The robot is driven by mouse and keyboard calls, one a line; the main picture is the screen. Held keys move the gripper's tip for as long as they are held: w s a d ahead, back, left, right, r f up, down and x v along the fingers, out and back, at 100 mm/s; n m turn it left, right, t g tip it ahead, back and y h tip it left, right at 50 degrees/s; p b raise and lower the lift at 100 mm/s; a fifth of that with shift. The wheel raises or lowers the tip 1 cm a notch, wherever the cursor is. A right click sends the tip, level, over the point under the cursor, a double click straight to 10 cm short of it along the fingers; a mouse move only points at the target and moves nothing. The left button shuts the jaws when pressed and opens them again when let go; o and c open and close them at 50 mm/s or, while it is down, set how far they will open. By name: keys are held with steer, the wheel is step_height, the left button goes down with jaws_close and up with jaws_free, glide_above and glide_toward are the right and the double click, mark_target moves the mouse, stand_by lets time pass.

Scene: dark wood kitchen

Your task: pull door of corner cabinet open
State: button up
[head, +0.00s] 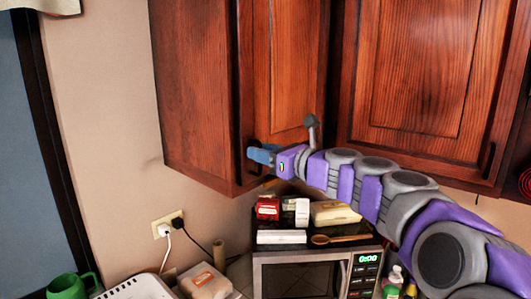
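The corner cabinet's reddish-brown wooden door (287,70) is in the upper middle of the head view. It looks shut or nearly so; I cannot tell if there is a gap. Its dark vertical handle (251,153) is near the lower left edge of the door. My gripper (259,154), with blue fingers, is at this handle, reached from the lower right by my purple and grey arm. The fingertips overlap the handle in the picture. Whether they are closed around it or only beside it is too small to tell.
Another wall cabinet door (420,75) with a dark handle (488,160) is at the right. Below stands a microwave (310,275) with small packages and a wooden spoon (342,238) on top. A wall socket (167,225) and a green mug (68,287) are at lower left.

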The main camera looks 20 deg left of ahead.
steer(key=shift+a, duration=0.5)
steer(key=shift+d+r, duration=0.1)
steer(key=shift+d, duration=0.7)
steer(key=c, duration=0.5)
steer(key=shift+c, duration=0.9)
steer(key=shift+a, duration=0.15)
jaws_close()
